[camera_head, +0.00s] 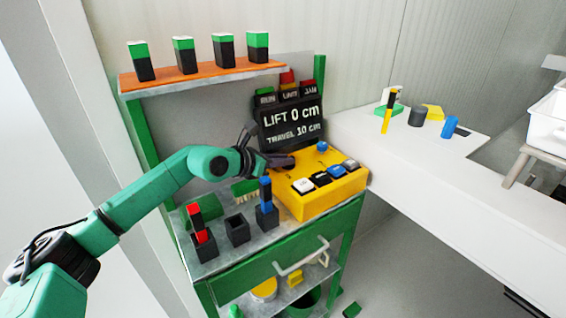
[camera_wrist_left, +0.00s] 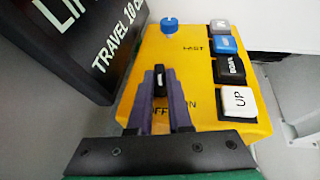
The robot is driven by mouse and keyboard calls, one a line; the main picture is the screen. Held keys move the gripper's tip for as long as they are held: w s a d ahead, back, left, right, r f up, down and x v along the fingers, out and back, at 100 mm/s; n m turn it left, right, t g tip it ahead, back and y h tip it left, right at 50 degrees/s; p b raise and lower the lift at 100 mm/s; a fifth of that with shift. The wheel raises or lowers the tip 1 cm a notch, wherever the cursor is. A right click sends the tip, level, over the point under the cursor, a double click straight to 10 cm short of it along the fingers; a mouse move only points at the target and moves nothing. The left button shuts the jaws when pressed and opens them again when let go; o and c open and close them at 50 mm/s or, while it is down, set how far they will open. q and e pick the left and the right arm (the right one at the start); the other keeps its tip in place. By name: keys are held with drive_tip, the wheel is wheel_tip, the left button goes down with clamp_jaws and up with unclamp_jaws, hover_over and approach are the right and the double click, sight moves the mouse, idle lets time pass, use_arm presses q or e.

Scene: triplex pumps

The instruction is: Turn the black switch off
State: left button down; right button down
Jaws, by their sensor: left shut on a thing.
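The black switch (camera_wrist_left: 160,82) stands on top of the yellow control box (camera_head: 330,199). The left wrist view shows it between the two dark purple fingers of my left gripper (camera_wrist_left: 160,90), which is shut on it. Parts of the OFF and ON lettering show on the box beside the fingers. In the head view my left gripper (camera_head: 283,161) is at the back left of the box top, below the display, and hides most of the switch. The switch's exact tilt cannot be told. My right gripper is not in view.
The display (camera_head: 291,124) reads LIFT 0 cm, TRAVEL 10 cm. A blue knob (camera_wrist_left: 169,25) and a row of buttons, including a white UP button (camera_wrist_left: 238,102), share the box top. Black holders with red and blue pieces stand in front. A white counter (camera_head: 420,160) is at right.

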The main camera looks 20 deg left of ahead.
use_arm(q)
drive_tip(key=shift+w+a+f+m+g+h+b, duration=0.15)
drive_tip(key=shift+f+m+g+h+b, duration=0.45)
drive_tip(key=shift+b, duration=0.6)
drive_tip(key=shift+r+m+h+b, duration=0.35)
drive_tip(key=shift+m+h, duration=0.05)
drive_tip(key=shift+r, duration=0.25)
drive_tip(key=c, duration=0.8)
unclamp_jaws()
drive_tip(key=shift+c, duration=0.2)
